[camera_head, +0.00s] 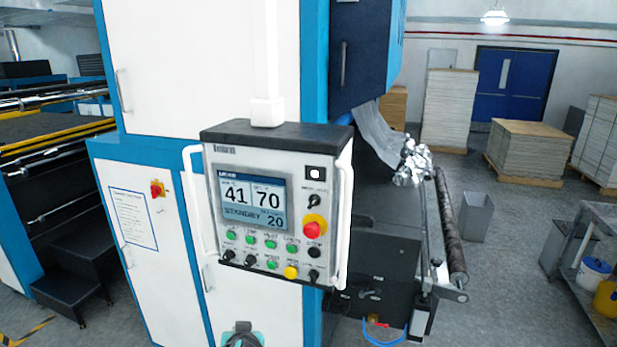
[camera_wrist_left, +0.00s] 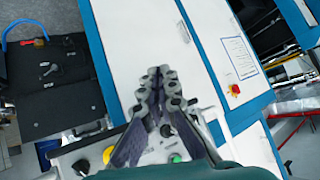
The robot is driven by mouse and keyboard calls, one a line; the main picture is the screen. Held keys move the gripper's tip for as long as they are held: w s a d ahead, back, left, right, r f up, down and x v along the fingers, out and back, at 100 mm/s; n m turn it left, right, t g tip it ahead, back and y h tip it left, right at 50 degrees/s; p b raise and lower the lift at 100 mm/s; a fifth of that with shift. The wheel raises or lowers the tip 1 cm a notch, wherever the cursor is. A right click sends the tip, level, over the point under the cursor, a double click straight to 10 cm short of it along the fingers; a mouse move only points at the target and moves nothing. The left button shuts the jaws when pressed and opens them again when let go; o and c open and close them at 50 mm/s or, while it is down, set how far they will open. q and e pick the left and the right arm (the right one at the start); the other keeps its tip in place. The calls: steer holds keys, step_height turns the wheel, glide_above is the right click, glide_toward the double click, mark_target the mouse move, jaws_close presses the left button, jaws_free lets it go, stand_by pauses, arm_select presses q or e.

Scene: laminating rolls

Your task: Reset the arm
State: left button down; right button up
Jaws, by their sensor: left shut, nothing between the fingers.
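My left gripper (camera_wrist_left: 159,73) shows in the left wrist view with its two grey, ridged fingers drawn together and nothing between them. The fingers stand in front of the white machine and partly cover the control panel at the lower edge of that view. The control panel (camera_head: 268,205) is in the middle of the head view; its screen (camera_head: 252,204) reads 41, 70, STANDBY and 20. A teal and grey part at the bottom edge of the head view may be mine, but I cannot tell. My right gripper is in neither view.
White handles flank the panel. A red knob (camera_head: 313,227) and a yellow button (camera_head: 290,272) sit on it. The white and blue machine cabinet (camera_head: 140,240) stands behind. A dark roller (camera_head: 449,225) and crumpled foil (camera_head: 415,160) are to the right. Grey floor lies beyond.

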arm_select(q)
steer(key=s+f+g+h+b, duration=0.1)
steer(key=s+f+b, duration=0.8)
steer(key=f, duration=0.3)
steer(key=s+f+m+g+h+b, duration=0.1)
steer(key=s+f+h+b, duration=0.1)
steer(key=s+f+b, duration=0.7)
step_height(320, 180, down, 4)
steer(key=a+b, duration=0.1)
steer(key=b, duration=0.1)
steer(key=shift+s+r+g+h+b, duration=0.2)
steer(key=shift+s+g+h+b, duration=0.1)
steer(key=shift+b, duration=0.1)
